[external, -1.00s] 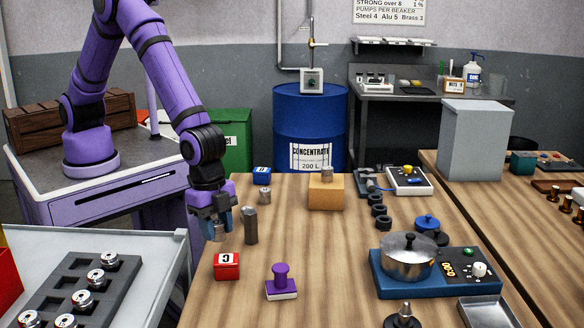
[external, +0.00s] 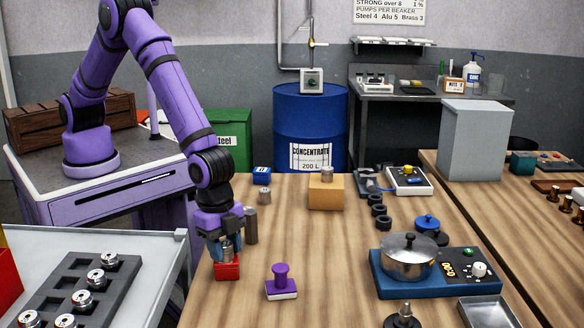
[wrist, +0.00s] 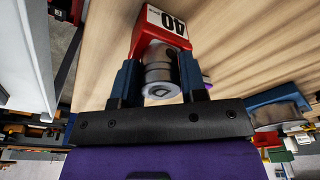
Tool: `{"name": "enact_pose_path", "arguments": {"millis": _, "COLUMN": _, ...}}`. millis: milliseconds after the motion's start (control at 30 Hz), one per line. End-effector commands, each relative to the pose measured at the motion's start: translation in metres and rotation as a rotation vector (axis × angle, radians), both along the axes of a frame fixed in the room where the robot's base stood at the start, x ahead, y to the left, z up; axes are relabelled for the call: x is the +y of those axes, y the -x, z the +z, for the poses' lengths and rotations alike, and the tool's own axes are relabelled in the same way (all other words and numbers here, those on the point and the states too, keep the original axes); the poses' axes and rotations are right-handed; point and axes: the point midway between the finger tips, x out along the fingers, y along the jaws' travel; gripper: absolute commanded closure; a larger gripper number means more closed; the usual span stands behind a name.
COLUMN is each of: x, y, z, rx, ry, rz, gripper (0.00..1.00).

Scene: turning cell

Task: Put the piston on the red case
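The piston, a small ribbed silver cylinder (external: 227,252), is between the fingers of my gripper (external: 226,246). In the wrist view the piston (wrist: 162,78) has a finger close against each side, and my gripper (wrist: 160,82) looks shut on it. The red case (external: 228,271) stands at the near left of the wooden table, directly under the gripper. Its red body and white label show beyond the piston in the wrist view (wrist: 148,38). The piston's lower end is at the case top; I cannot tell whether they touch.
A dark grey post (external: 251,226) stands close behind the gripper. A purple-knobbed stamp (external: 281,283) is to the right of the case. A blue case (external: 262,176), a small metal cylinder (external: 265,196) and an orange block (external: 322,193) stand farther back. The table's middle is clear.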

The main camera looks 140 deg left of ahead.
Motion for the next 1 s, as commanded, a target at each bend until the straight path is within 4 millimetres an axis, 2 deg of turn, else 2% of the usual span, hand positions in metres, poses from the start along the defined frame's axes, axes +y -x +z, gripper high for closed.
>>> {"name": "enact_pose_path", "arguments": {"millis": 33, "x": 0.0, "y": 0.0, "z": 0.0, "rx": 0.0, "ry": 0.0, "rz": 0.0, "gripper": 0.49}}
{"name": "enact_pose_path", "arguments": {"millis": 100, "x": 0.0, "y": 0.0, "z": 0.0, "rx": 0.0, "ry": 0.0, "rz": 0.0, "gripper": 0.37}}
{"name": "enact_pose_path", "arguments": {"millis": 467, "x": 0.0, "y": 0.0, "z": 0.007, "rx": -0.002, "ry": 0.0, "rz": 0.0, "gripper": 0.37}}
{"name": "enact_pose_path", "arguments": {"millis": 567, "x": 0.0, "y": 0.002, "z": 0.018, "rx": -0.003, "ry": 0.0, "rz": 0.0, "gripper": 0.37}}
{"name": "enact_pose_path", "arguments": {"millis": 1000, "x": 0.0, "y": 0.014, "z": 0.1, "rx": -0.003, "ry": 0.0, "rz": 0.0, "gripper": 0.37}}
